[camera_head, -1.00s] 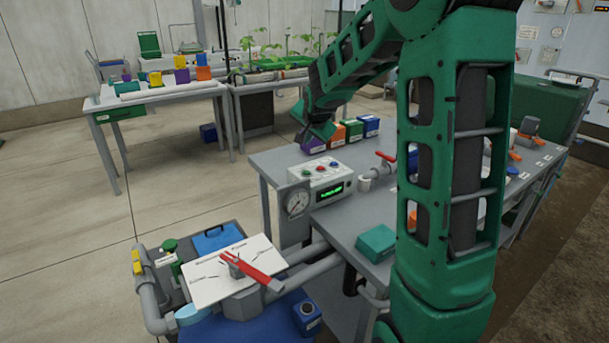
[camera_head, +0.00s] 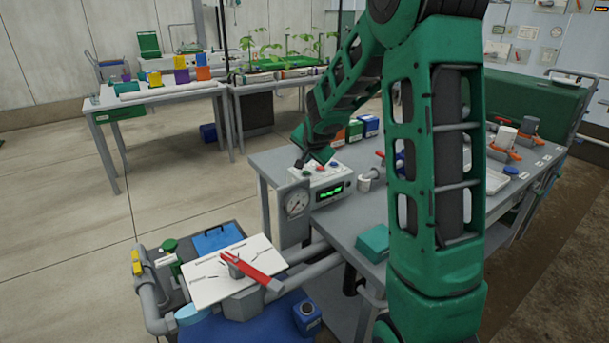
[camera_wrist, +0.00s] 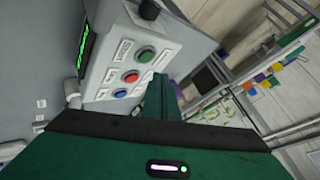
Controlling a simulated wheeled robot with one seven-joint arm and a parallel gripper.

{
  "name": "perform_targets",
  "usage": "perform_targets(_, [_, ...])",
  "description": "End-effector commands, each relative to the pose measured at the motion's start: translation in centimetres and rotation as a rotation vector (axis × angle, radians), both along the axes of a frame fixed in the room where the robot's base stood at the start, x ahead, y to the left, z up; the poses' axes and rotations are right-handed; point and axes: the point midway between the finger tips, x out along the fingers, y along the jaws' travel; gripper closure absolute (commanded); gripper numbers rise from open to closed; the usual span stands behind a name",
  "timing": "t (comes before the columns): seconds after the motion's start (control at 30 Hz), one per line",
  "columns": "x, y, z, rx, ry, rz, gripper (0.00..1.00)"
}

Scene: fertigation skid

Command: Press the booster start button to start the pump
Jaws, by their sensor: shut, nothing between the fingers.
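The control box (camera_head: 328,191) stands on the grey skid table and has a sloped white top and a green-lit display (camera_head: 330,192). In the wrist view its face carries a green button (camera_wrist: 146,55), a red button (camera_wrist: 130,77) and a blue button (camera_wrist: 120,93) in a row. In the head view my gripper (camera_head: 299,163) is just above the box's back-left part. Contact cannot be told.
A black knob (camera_wrist: 149,9) is beyond the green button. A teal box (camera_head: 373,242) is nearer.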

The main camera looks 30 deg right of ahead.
Motion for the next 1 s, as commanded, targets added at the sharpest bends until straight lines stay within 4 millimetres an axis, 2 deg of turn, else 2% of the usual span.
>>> perform_targets(0.3, [0.0,0.0,-1.6,-0.001,0.0,0.001,1.0])
perform_targets(1.0, [0.0,0.0,-1.6,0.0,-0.001,0.001,1.0])
